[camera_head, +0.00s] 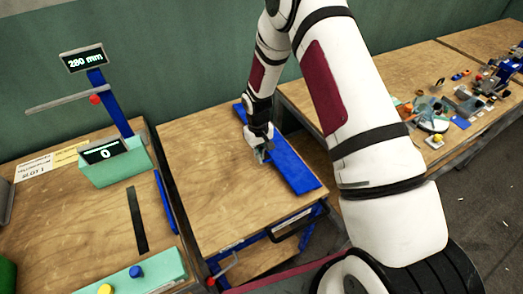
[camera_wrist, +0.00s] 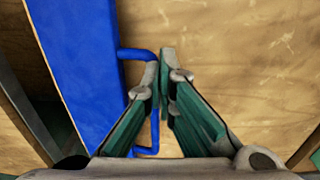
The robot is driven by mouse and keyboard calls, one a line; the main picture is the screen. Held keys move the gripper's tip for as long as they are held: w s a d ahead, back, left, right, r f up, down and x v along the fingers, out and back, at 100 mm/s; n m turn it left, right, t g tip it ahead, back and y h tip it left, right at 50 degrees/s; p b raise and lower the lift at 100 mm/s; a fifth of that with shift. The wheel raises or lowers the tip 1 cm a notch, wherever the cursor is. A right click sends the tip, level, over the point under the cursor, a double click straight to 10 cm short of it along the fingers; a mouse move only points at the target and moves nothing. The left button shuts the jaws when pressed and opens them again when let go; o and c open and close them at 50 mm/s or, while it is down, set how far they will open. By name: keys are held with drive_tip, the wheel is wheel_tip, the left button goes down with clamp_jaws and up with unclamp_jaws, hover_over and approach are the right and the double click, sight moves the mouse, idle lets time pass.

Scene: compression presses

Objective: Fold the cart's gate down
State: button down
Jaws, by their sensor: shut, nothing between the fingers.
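The cart (camera_head: 215,190) has a wooden top, and its gate is a long blue panel (camera_head: 290,160) along the top's right side. In the wrist view the blue gate (camera_wrist: 80,70) fills the left side, with a thin blue loop handle (camera_wrist: 135,53) sticking out over the wood. I cannot tell for sure whether the gate stands up or lies flat. My gripper (camera_head: 265,156) is low over the cart top beside the gate. In the wrist view its fingers (camera_wrist: 164,62) are together and empty, with the left finger overlapping the handle and hiding part of it.
On the left a workbench carries a mint-green press (camera_head: 115,165) with a display and a blue post. A red-tipped lever (camera_head: 222,270) sits at the cart's front. Behind my arm, a long table (camera_head: 430,90) holds many small parts. A green wall stands behind.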

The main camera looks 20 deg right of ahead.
drive_tip(key=shift+a+f+h, duration=0.25)
drive_tip(key=shift+f+h, duration=0.15)
drive_tip(key=shift+f, duration=0.1)
drive_tip(key=shift+a+f+b, duration=0.2)
drive_tip(key=shift+f+b, duration=0.2)
drive_tip(key=shift+f, duration=0.25)
